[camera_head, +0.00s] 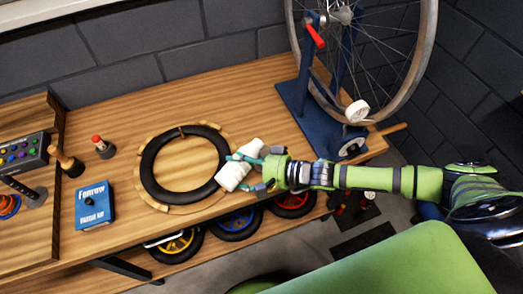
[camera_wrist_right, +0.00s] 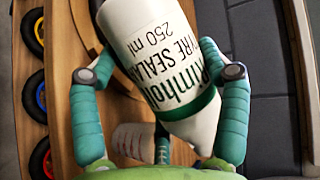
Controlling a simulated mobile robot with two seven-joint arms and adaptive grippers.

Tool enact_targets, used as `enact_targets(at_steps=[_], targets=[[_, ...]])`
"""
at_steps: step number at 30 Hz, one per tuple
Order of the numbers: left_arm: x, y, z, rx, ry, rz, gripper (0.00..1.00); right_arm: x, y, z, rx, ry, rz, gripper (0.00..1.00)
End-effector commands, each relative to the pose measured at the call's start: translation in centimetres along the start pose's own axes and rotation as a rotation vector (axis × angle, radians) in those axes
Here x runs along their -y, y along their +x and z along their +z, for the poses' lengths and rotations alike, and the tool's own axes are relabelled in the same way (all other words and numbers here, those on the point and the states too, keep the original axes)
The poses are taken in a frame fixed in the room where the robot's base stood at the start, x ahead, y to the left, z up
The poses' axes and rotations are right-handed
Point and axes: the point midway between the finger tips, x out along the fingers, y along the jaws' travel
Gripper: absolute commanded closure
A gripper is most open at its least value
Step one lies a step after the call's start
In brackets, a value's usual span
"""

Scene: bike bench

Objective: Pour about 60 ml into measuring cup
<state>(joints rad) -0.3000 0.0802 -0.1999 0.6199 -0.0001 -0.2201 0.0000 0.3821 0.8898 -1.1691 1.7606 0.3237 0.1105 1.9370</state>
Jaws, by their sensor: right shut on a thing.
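My right gripper (camera_head: 250,170) is shut on a white bottle (camera_head: 232,178), held tilted by the front right of the black tyre. No liquid shows. My left gripper is not seen.
A black tyre (camera_head: 150,170) lies on a wooden ring on the bench. A blue box (camera_head: 94,205), a red-topped small bottle (camera_head: 103,147) and a wooden-handled tool (camera_head: 67,162) stand left. A blue wheel stand (camera_head: 300,108) is at the back right. The back middle of the bench is clear.

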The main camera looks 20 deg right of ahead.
Motion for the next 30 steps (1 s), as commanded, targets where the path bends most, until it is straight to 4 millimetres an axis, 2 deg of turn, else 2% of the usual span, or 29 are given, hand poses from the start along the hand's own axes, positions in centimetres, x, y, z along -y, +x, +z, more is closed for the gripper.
enact_targets(at_steps=[30], targets=[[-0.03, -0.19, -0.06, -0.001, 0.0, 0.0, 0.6, 0.88, -0.26, -0.07, 0.027, 0.088, -0.039, 0.65]])
